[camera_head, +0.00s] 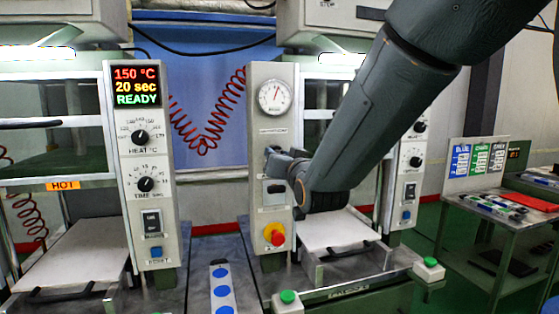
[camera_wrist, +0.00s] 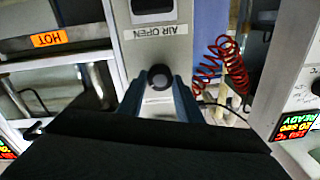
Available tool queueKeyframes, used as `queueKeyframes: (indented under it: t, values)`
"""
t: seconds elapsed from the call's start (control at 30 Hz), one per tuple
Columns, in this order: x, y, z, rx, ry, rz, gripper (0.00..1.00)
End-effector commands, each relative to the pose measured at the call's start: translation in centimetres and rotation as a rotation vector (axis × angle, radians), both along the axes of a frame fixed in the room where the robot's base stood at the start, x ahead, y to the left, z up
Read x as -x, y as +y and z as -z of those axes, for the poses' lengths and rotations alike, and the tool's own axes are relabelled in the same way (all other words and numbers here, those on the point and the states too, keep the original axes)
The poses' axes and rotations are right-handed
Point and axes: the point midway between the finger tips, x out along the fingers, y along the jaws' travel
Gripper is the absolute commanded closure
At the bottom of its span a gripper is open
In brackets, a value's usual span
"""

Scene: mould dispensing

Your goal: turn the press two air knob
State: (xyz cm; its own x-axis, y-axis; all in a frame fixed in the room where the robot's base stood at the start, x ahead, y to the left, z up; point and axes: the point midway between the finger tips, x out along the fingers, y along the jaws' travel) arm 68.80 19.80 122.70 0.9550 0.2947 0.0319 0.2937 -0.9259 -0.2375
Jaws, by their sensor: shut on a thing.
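The press two air knob is a small round black knob (camera_wrist: 160,77) on a pale control column, next to an upside-down AIR OPEN label in the wrist view. My gripper (camera_wrist: 161,84) has its two blue-grey fingers on either side of the knob and is shut on it. In the head view my gripper (camera_head: 273,157) reaches the column (camera_head: 257,122) from the right, below a round pressure gauge (camera_head: 274,97). There the gripper hides the knob. The knob's pointer direction cannot be made out.
Below on the same column is a red and yellow emergency button (camera_head: 275,235). A left column (camera_head: 149,195) has heat and time dials and a lit display reading 150 °C, 20 sec, READY. Red coiled hoses (camera_head: 207,120) hang between. A side table (camera_head: 490,210) stands right.

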Motion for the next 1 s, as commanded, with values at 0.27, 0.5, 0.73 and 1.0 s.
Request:
queueKeyframes:
  t: [0.27,0.5,0.73,1.0]
  values:
    - [0.02,0.01,0.10,-0.021,0.009,0.000,0.90]
    - [0.02,0.00,0.10,-0.021,0.009,0.000,0.90]
    - [0.01,-0.01,0.06,-0.021,0.008,0.000,0.49]
    - [0.24,-0.10,0.03,-0.021,0.007,0.000,0.49]
